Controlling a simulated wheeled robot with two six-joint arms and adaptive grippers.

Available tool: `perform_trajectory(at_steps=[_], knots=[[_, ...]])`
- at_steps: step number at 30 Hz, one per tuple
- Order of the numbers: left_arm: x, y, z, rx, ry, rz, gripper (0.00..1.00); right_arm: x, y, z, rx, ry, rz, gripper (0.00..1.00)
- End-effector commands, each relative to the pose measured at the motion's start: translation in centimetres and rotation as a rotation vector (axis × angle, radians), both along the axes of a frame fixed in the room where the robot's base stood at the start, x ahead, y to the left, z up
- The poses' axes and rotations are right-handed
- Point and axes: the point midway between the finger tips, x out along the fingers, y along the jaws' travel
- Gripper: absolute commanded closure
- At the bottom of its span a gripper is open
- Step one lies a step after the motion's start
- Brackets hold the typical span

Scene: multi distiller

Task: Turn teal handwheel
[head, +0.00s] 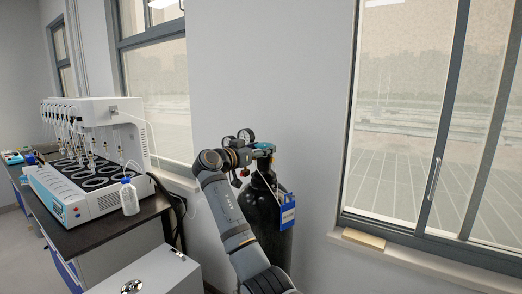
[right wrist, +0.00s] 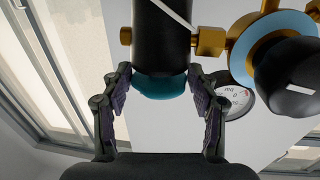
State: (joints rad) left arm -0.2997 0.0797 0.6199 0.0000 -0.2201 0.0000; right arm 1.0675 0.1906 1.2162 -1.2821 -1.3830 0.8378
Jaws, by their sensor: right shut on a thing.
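The teal handwheel (right wrist: 160,86) sits at the end of a dark cylindrical body in the right wrist view. It shows small in the head view (head: 264,147), at the top of a black gas cylinder (head: 277,228). My right gripper (right wrist: 158,77) has one finger on each side of the handwheel and is shut on it. In the head view my right arm reaches up to the cylinder top, covering part of the cylinder and valve. My left gripper is not in view.
Brass fittings (right wrist: 211,42) and a black knob (right wrist: 287,77) with a blue ring sit beside the handwheel, with a gauge (right wrist: 241,98). A blue tag (head: 287,213) hangs on the cylinder. A lab bench (head: 108,233) with a white distiller (head: 85,190) stands left. A window is right.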

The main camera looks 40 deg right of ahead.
Motion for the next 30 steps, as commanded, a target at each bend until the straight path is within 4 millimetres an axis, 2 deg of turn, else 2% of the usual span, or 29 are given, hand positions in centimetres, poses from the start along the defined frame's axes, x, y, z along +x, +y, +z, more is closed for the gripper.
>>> perform_trajectory(at_steps=[6, 7, 11, 23, 30], knots=[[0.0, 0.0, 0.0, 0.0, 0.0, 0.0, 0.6, 0.0, 0.0, 0.2, -0.003, -0.001, 0.002, 0.72], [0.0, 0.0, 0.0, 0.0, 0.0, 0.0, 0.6, 0.0, 0.0, 0.2, -0.003, -0.001, 0.002, 0.39], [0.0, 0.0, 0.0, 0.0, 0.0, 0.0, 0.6, 0.0, 0.0, 0.2, -0.003, -0.001, 0.002, 0.23], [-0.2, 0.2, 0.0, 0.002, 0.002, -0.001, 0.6, 0.0, 0.4, 0.0, -0.001, -0.001, 0.004, 0.23], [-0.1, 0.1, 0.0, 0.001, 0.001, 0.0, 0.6, -0.6, 4.3, 0.0, 0.001, -0.002, 0.006, 0.23]])
